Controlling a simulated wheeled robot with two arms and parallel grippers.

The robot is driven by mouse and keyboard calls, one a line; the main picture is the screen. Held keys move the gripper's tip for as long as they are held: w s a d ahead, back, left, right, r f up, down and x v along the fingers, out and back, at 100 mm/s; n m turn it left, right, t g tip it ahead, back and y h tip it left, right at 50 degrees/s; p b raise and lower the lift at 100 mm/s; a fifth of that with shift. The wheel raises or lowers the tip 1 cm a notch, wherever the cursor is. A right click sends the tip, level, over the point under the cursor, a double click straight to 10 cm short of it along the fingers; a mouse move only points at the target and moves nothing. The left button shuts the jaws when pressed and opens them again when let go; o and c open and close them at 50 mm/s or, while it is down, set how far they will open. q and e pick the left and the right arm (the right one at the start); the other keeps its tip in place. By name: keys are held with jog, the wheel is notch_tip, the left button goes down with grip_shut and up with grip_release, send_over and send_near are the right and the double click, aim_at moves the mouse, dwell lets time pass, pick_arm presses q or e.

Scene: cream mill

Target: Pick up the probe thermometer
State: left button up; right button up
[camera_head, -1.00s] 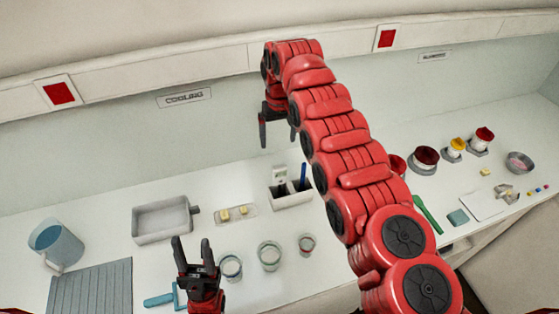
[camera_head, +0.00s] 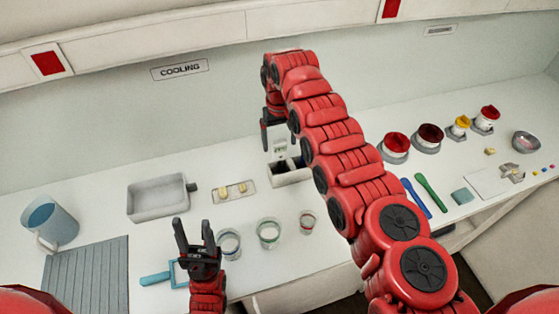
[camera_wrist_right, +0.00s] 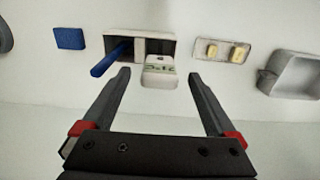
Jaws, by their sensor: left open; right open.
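The probe thermometer looks to be the small white device (camera_head: 279,147) with a display, upright in a white two-slot holder (camera_head: 292,179) on the bench. In the right wrist view, the device (camera_wrist_right: 160,72) lies between the two fingers, just beyond their tips, in front of the holder (camera_wrist_right: 125,40). My right gripper (camera_head: 278,138) is open and empty, above and around the device in the head view; its far finger is partly hidden by the arm. It also shows in the right wrist view (camera_wrist_right: 157,78). My left gripper (camera_head: 193,222) is open and empty at the front.
A blue stick (camera_wrist_right: 112,58) leans in the holder beside the device. Several glass jars (camera_head: 268,233) stand in front. A grey tray (camera_head: 158,198) and a small dish (camera_head: 234,192) are to the left. Red-lidded pots (camera_head: 396,145) stand to the right.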

aim_at(280, 151)
notch_tip(280, 151, down, 5)
jog(key=shift+w+b, duration=0.15)
jog(key=shift+b, duration=0.4)
jog(key=shift+r, duration=0.1)
